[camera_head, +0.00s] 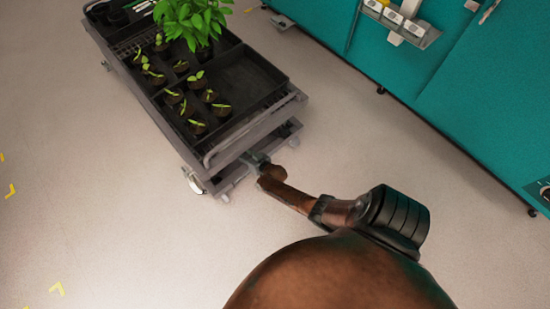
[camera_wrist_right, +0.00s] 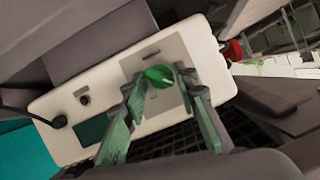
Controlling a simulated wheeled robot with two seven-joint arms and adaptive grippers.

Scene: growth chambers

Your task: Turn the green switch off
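The green switch (camera_wrist_right: 158,76) is a round knob on a grey plate of a white control box (camera_wrist_right: 60,105), near the middle of the right wrist view. My right gripper (camera_wrist_right: 167,92) has its two green-padded fingers apart, with the tips on either side of the knob. I cannot tell whether either finger touches it. In the head view, an arm of mine reaches to the near end of a grey cart (camera_head: 215,150), where its gripper (camera_head: 257,163) is small and partly hidden. The switch is not visible in the head view. My left gripper is not in view.
The cart carries a black tray (camera_head: 250,78) of several seedlings and a leafy plant (camera_head: 192,20). Teal cabinets (camera_head: 480,90) stand at the right. Floor at the left is clear.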

